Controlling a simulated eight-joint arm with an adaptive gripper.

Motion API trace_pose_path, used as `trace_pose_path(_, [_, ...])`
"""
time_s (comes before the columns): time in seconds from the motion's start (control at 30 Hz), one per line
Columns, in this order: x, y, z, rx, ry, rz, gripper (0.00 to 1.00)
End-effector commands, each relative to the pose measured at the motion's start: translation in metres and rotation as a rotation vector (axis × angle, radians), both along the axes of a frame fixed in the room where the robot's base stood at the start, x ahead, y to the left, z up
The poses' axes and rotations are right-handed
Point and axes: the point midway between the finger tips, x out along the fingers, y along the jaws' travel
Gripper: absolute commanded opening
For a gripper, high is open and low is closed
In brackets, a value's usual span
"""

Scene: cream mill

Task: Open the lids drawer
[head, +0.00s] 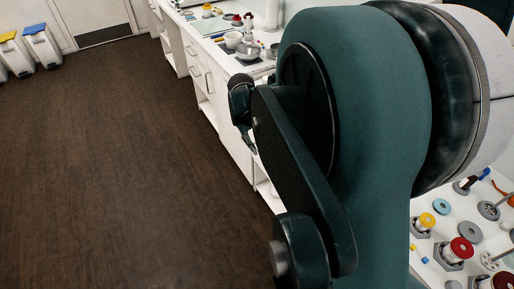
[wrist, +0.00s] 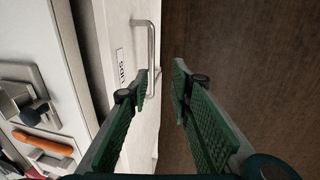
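The lids drawer (wrist: 112,85) shows in the wrist view as a white front with a "LIDS" label. Its metal bar handle (wrist: 151,45) stands out from the front. My gripper (wrist: 163,78) is open and empty, with its green padded fingers pointing at the handle. The left fingertip is beside the bar, on the drawer side, and the right fingertip is well out over the floor side. I cannot tell whether the left finger touches the bar. In the head view my gripper (head: 241,104) is partly hidden by my arm at the counter's front, and the label cannot be made out.
The white counter (head: 222,42) carries bowls and small parts. Its top shows in the wrist view with metal fittings and an orange-handled item (wrist: 42,142). The brown floor (head: 120,160) in front is clear. Bins with yellow and blue lids (head: 38,45) stand far left.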

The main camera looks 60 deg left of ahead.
Motion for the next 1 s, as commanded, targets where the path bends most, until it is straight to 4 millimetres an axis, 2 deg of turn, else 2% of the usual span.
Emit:
trace_pose_path(0.2, [0.015, -0.011, 0.008, 0.009, 0.000, -0.023, 0.22])
trace_pose_path(0.67, [0.018, -0.014, 0.010, 0.012, 0.000, -0.028, 0.22])
trace_pose_path(1.0, [0.019, 0.002, -0.001, 0.001, 0.000, -0.005, 0.22])
